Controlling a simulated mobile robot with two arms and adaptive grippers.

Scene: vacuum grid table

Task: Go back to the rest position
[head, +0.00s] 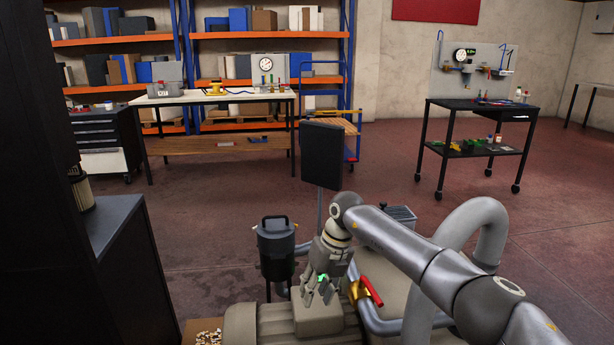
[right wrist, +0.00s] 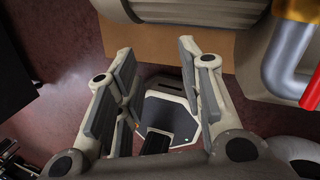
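My right gripper (head: 318,294) hangs in the lower middle of the head view, fingers pointing down, at the end of my grey right arm. It is close to a red valve handle (head: 371,290) on a brass fitting (head: 357,291), just to its left. In the right wrist view the fingers of my right gripper (right wrist: 158,52) are spread wide with nothing between them. The red handle (right wrist: 312,92) shows there at the right edge, apart from the fingers. My left gripper is not in view.
A beige ribbed machine (head: 318,315) and grey pipe (head: 382,322) lie beneath the gripper. A black canister (head: 276,245) stands to its left, a dark screen (head: 321,156) behind. A black cabinet (head: 115,225) fills the left. Open floor (head: 230,188) lies before the workbench (head: 215,98).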

